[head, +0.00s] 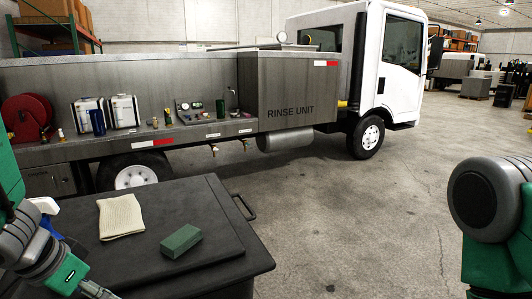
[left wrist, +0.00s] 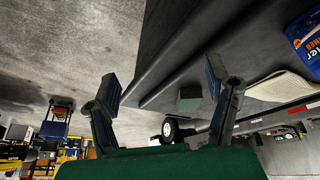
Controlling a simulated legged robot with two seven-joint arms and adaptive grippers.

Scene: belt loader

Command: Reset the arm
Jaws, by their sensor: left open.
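My left arm enters the head view at the lower left, and its gripper (head: 98,290) is cut off by the bottom edge, beside the black cart top (head: 215,235). In the left wrist view my left gripper (left wrist: 165,85) is open, its two fingers wide apart with nothing between them. A green block (head: 180,241) lies on the cart, also seen in the wrist view (left wrist: 189,98) beyond the fingers. A folded cream cloth (head: 121,216) lies left of it. My right arm shows at the right edge; its gripper is out of view.
A blue bottle (left wrist: 305,38) stands by the cloth, mostly hidden behind my left arm in the head view. The cart has a side handle (head: 246,207). Behind it stands a white truck (head: 375,60) with a rinse unit (head: 290,95). Open concrete floor (head: 370,215) lies to the right.

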